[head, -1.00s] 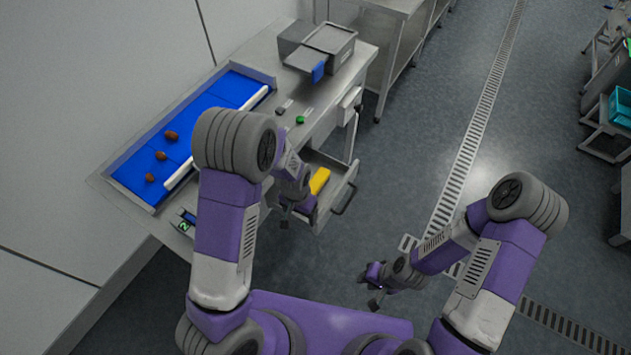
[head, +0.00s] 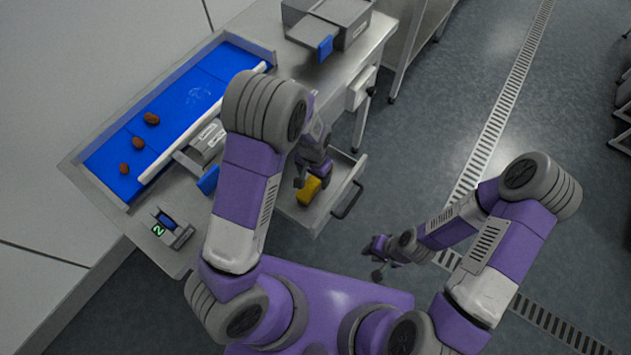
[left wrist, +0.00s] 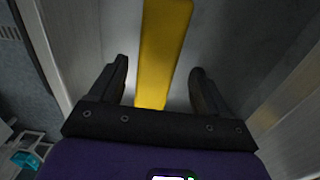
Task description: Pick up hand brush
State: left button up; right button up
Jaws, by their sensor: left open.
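The hand brush, of which a yellow part shows (head: 309,191), lies in the open drawer (head: 320,219) under the work table. In the left wrist view its long yellow body (left wrist: 163,50) runs from the top edge down between my left fingers. My left gripper (head: 302,178) is at the drawer, right by the brush. Its jaws (left wrist: 161,85) are open, one finger on each side of the yellow part, with gaps on both sides. My right gripper (head: 374,263) hangs over the floor, away from the table, too small to tell its jaws.
The drawer's walls stand close around the left gripper, and its handle (head: 347,200) sticks out at the front. On the table are a blue belt (head: 185,105) with several brown dates, a grey bin (head: 340,20) and a small scale-like device (head: 172,229).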

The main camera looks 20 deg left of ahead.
aim_at(315, 179)
pick_arm(q)
jog(key=f, duration=0.4)
jog(key=shift+d+f+b, duration=0.15)
jog(key=shift+d+b, duration=0.05)
jog(key=shift+b, duration=0.2)
jog(key=c, duration=1.1)
notch_tip(315, 179, up, 10)
jog(key=shift+r+p, duration=0.1)
jog(key=shift+p, duration=1.1)
